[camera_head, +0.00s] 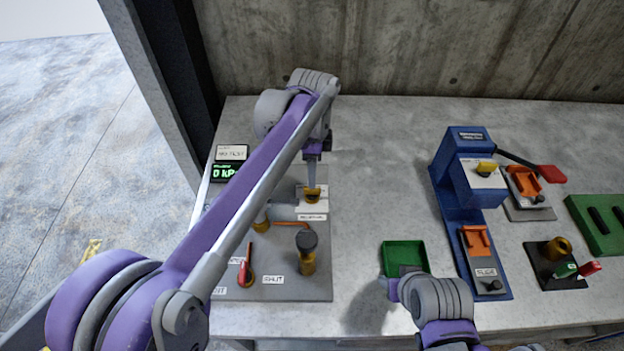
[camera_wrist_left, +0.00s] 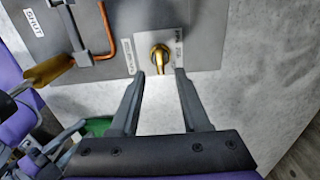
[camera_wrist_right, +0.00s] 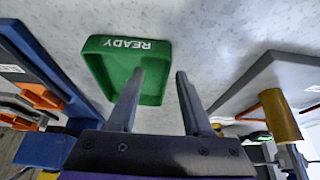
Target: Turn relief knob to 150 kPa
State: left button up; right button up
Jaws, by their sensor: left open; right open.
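The relief knob is a brass knob (camera_head: 312,196) on a white label plate at the far side of the grey panel (camera_head: 310,288). In the left wrist view the knob (camera_wrist_left: 160,56) lies just beyond and between the fingertips, with small lettering beside it too blurred to read. My left gripper (camera_head: 313,180) points down over the knob and is open; its fingers (camera_wrist_left: 159,73) appear apart from the knob. A display (camera_head: 225,172) at the panel's left reads 0 kP, its end cut off. My right gripper (camera_wrist_right: 160,75) is open and empty near the green tray (camera_wrist_right: 153,98).
A red-handled valve (camera_head: 244,272) beside a SHUT label and a dark-capped brass fitting (camera_head: 307,250) stand on the panel's near part. A copper pipe (camera_wrist_left: 107,30) runs near the knob. A blue press (camera_head: 465,185) with a red lever stands right. Bench between panel and press is mostly clear.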

jog(key=shift+w+r, duration=0.1)
jog(key=shift+r, duration=0.15)
pick_arm(q)
notch_tip(320, 180, up, 6)
jog(key=shift+f, duration=0.1)
